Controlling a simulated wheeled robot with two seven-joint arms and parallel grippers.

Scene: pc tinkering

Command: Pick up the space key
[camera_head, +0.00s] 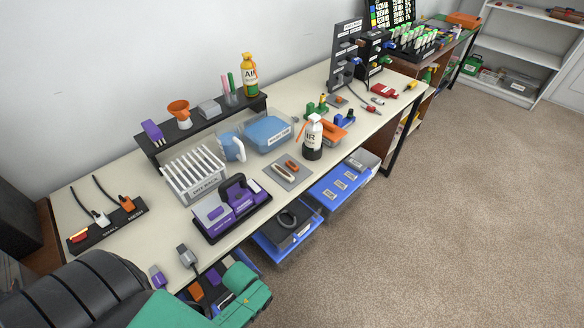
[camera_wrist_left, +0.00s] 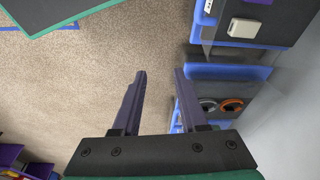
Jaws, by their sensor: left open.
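I cannot pick out the space key for sure in either view. In the left wrist view a small whitish block (camera_wrist_left: 244,28) lies on a dark grey surface at the upper right; it is too small to tell whether it is a key. My left gripper (camera_wrist_left: 160,72) is open and empty, its two dark fingers apart over the carpet, beside blue-edged trays on the right. In the head view my green and black arm fills the lower left, and its fingers are not visible. My right gripper is not in view.
A long workbench (camera_head: 125,235) holds a purple-black device (camera_head: 232,207), a white rack (camera_head: 193,175), a spray bottle (camera_head: 312,138) and a blue container (camera_head: 267,134). Blue drawers (camera_head: 335,188) stand out below its front edge. Open carpet (camera_head: 440,240) lies to the right.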

